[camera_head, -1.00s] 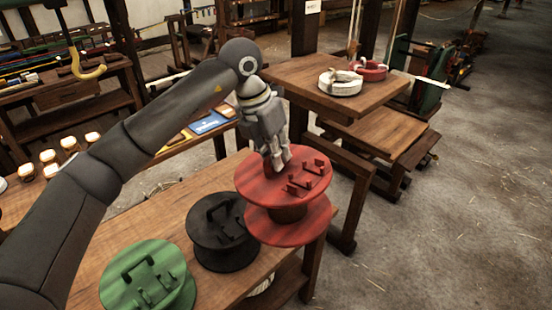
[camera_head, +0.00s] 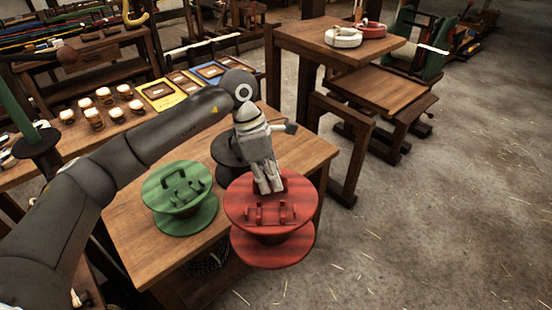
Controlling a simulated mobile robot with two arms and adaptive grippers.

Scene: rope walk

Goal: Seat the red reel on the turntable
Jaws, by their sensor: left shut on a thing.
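The red reel (camera_head: 268,243) hangs from my left gripper (camera_head: 268,188), which is shut on it at its upper flange. The reel is held roughly level, past the front right edge of the wooden table (camera_head: 135,225), with its lower flange over the floor. The handle under the fingers is mostly hidden. My right gripper is not in view. I cannot pick out a turntable with certainty in this view.
A green reel (camera_head: 180,222) stands on the table, left of the red one. A black reel (camera_head: 224,152) stands behind my gripper, partly hidden. A dark disc with a green post (camera_head: 35,142) is at the left. Open floor (camera_head: 450,200) lies right.

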